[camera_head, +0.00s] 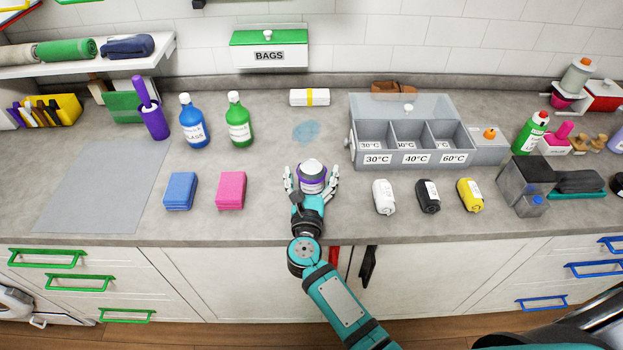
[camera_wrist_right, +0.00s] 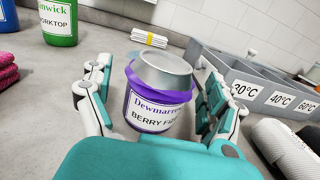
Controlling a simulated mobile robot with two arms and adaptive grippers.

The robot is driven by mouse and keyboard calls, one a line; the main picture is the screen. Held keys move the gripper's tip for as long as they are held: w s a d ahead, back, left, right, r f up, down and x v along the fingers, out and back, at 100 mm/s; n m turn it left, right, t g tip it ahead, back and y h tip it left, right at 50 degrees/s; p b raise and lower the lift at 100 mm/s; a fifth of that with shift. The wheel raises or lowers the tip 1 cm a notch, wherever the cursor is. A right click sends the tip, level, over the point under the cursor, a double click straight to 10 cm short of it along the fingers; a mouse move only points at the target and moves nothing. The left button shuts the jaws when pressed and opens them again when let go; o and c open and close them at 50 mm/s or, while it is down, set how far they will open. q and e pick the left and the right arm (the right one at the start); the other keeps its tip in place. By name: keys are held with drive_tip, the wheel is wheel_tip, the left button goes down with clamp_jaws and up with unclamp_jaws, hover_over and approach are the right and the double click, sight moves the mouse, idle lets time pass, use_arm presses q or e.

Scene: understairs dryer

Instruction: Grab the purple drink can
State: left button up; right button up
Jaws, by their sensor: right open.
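The purple drink can (camera_head: 312,179) stands upright on the grey worktop near its front middle. It has a silver top and a white label band, and in the right wrist view (camera_wrist_right: 160,95) the label reads "Dewmarro..." and "BERRY FI...". In the right wrist view the gripper (camera_wrist_right: 157,100) shows gaps between the fingers and the can. The lower part of the can is hidden behind the gripper's palm. My left gripper is not in view.
White (camera_head: 384,197), black (camera_head: 428,196) and yellow (camera_head: 470,195) rolled items lie to the right. A grey divided box (camera_head: 376,160) stands behind them. A bluish puddle (camera_head: 306,131) lies behind the can.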

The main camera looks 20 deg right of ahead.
drive_tip(key=shift+x, duration=0.8)
drive_tip(key=shift+s, duration=0.1)
drive_tip(key=shift+c, duration=0.6)
drive_tip(key=c, duration=0.9)
drive_tip(key=shift+c, duration=0.2)
